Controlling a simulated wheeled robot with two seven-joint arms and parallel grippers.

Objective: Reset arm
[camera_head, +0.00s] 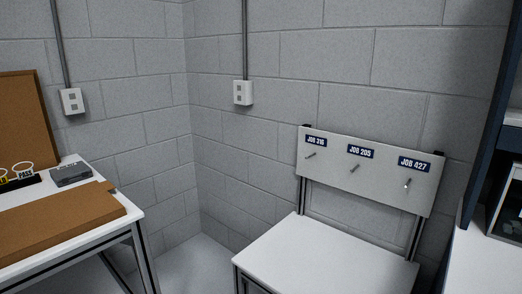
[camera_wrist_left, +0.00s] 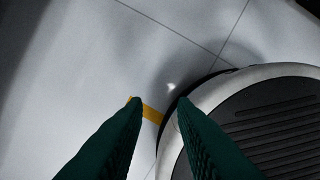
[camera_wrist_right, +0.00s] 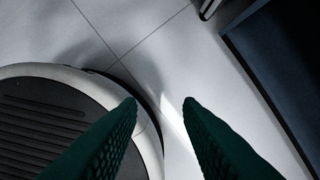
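My left gripper (camera_wrist_left: 160,100) shows in the left wrist view as two dark green fingers with a gap between the tips. It is empty and points down at the floor beside my round base. My right gripper (camera_wrist_right: 160,101) shows in the right wrist view, also with its two green fingers apart and nothing between them. It too hangs over the floor beside my base. Neither arm shows in the head view.
A white table (camera_head: 330,252) stands ahead, below a board (camera_head: 331,176) with three pegs labelled JOB 316, JOB 205 and JOB 427. At left, a workbench (camera_head: 137,212) holds a brown mat (camera_head: 60,222) and a grey box (camera_head: 71,175). A dark blue frame (camera_wrist_right: 275,75) stands at right.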

